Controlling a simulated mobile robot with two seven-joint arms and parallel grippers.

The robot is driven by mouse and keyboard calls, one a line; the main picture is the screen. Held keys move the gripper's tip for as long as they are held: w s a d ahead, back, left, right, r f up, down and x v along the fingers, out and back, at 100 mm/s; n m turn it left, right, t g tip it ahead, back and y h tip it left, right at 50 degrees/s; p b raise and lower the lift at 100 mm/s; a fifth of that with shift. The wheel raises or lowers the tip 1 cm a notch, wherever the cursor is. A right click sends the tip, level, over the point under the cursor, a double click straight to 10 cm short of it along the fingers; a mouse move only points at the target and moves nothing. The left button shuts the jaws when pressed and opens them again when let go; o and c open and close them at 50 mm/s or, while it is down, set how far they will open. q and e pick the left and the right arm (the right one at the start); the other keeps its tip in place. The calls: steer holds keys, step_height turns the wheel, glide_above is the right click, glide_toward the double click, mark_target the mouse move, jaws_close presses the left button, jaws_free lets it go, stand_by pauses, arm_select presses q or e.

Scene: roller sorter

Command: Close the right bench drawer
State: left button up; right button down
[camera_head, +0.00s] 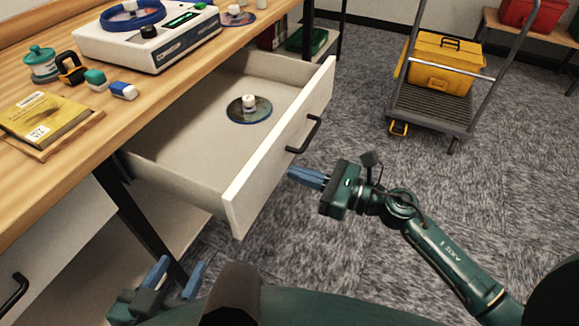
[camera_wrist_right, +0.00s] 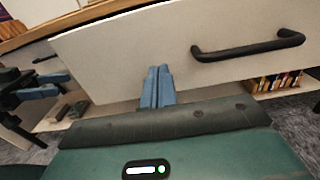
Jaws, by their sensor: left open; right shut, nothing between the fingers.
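The right bench drawer (camera_head: 180,145) is pulled out from under the wooden bench. Its white front panel (camera_head: 265,170) carries a black bar handle (camera_head: 303,135). The handle also shows in the right wrist view (camera_wrist_right: 248,46), up and right of the fingers. My right gripper (camera_head: 293,174) is shut and empty, close to the outer face of the panel, below the handle. Its blue fingers (camera_wrist_right: 158,85) are together in front of the panel; I cannot tell whether they touch it. My left gripper (camera_head: 180,275) is open and empty, low at the lower left, below the bench.
A disc with a white knob (camera_head: 249,108) lies inside the drawer. A white device (camera_head: 150,40), a teal pot and a yellow book (camera_head: 45,118) are on the bench top. A trolley with a yellow case (camera_head: 440,65) stands farther right. Carpet between is clear.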

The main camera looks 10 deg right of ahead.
mark_target(276, 166)
arm_select(q)
steer(key=shift+s+r, duration=0.1)
steer(key=shift+r, duration=0.05)
arm_select(e)
steer(key=shift+x, duration=1.4)
steer(key=shift+a, duration=0.1)
